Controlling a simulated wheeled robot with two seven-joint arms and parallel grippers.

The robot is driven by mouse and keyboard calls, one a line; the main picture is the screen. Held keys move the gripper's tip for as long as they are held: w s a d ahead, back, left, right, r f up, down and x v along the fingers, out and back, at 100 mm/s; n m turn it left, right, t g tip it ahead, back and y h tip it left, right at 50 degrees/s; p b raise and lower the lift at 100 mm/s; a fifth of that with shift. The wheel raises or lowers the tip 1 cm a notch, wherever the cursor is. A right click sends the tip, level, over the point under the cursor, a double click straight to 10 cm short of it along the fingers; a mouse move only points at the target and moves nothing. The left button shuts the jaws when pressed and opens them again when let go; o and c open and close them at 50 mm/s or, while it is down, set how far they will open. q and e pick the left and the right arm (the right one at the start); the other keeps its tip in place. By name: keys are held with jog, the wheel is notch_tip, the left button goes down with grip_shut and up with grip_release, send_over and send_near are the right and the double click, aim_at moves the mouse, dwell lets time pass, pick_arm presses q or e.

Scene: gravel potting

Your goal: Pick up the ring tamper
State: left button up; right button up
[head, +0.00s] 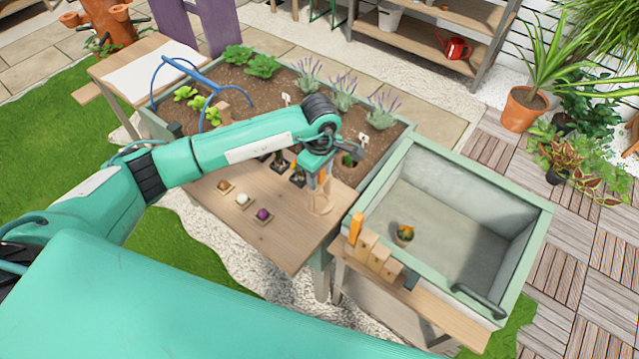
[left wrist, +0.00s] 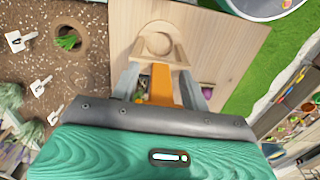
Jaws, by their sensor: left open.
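The ring tamper (head: 320,205), a pale wooden ring, lies near the right end of the wooden table, just below my left gripper (head: 320,178). In the left wrist view its round ring (left wrist: 158,42) and a wooden crosspiece show just beyond my left gripper (left wrist: 160,85). The gripper is open. An orange bar (left wrist: 161,90) stands between its fingers; I cannot tell whether they touch it or whether it belongs to the tamper. My right gripper is not in view.
Several bulbs on small mats, one purple (head: 263,214), lie left of the gripper on the table (head: 285,245). A planter bed stands behind. To the right are a grey sink-like tray (head: 460,220) with a small potted plant (head: 404,233) and a wooden tool rack (head: 378,262).

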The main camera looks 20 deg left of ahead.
pick_arm(q)
jog(key=c, duration=0.9)
jog(key=shift+o, duration=0.2)
jog(key=shift+r, duration=0.15)
